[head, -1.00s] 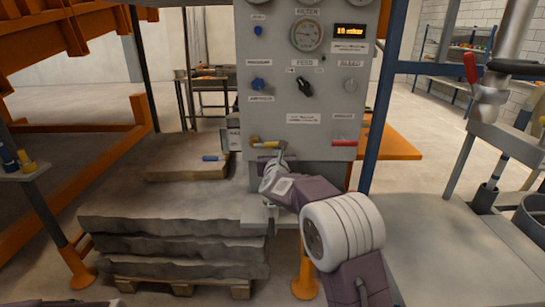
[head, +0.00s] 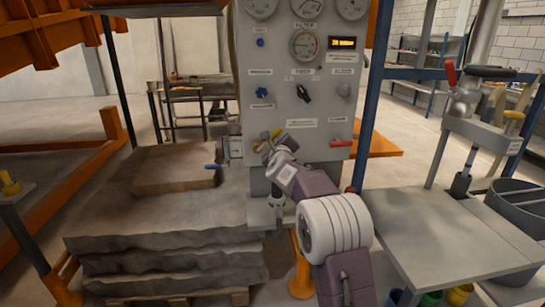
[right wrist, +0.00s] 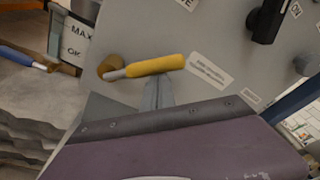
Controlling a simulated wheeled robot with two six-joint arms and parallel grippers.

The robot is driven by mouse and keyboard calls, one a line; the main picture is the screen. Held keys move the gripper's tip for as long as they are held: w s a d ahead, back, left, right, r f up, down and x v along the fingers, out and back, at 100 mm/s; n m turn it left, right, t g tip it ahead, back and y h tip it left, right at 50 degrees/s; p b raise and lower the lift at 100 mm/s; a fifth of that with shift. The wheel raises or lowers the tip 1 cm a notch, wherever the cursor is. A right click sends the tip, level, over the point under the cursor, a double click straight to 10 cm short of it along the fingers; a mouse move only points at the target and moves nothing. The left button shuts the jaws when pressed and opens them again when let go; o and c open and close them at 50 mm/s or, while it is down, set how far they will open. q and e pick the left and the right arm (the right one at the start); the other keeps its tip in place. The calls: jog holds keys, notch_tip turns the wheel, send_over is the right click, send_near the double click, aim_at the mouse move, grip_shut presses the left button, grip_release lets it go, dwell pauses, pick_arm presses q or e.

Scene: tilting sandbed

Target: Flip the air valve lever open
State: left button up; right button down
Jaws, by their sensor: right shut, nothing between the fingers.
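The yellow-handled lever (head: 276,133) sits low on the left of the grey control panel (head: 325,110). In the right wrist view its yellow handle (right wrist: 156,65) runs right from a brass pivot (right wrist: 110,68). Relative to the panel's slanted labels, the handle angles upward to the right. My right gripper (head: 267,149) is shut and empty. In the right wrist view its fingertips (right wrist: 157,92) are right under the handle and seem to touch it. Which lever is labelled as the air valve is not readable. My left gripper is out of view.
Stacked stone-like slabs (head: 160,215) stand left, and a grey table (head: 455,240) stands right.

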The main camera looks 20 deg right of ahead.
aim_at(272, 134)
jog(key=r+n+p, duration=0.1)
jog(key=a+r+n+p, duration=0.1)
jog(key=shift+w+a+r+n+h, duration=0.1)
jog(key=shift+w+n+h, duration=0.05)
jog(key=shift+n+h, duration=0.2)
jog(key=shift+w+a+r+n+p, duration=0.15)
jog(key=shift+a+r+n+p, duration=0.25)
jog(key=shift+n+p, duration=0.35)
jog(key=a+n, duration=0.1)
jog(key=n+p, duration=0.1)
jog(key=a+r+n, duration=0.1)
jog(key=shift+w+a+t, duration=0.3)
jog(key=shift+w+a, duration=0.05)
jog(key=shift+a+p, duration=0.1)
jog(key=shift+p, duration=0.2)
jog(key=shift+f, duration=0.1)
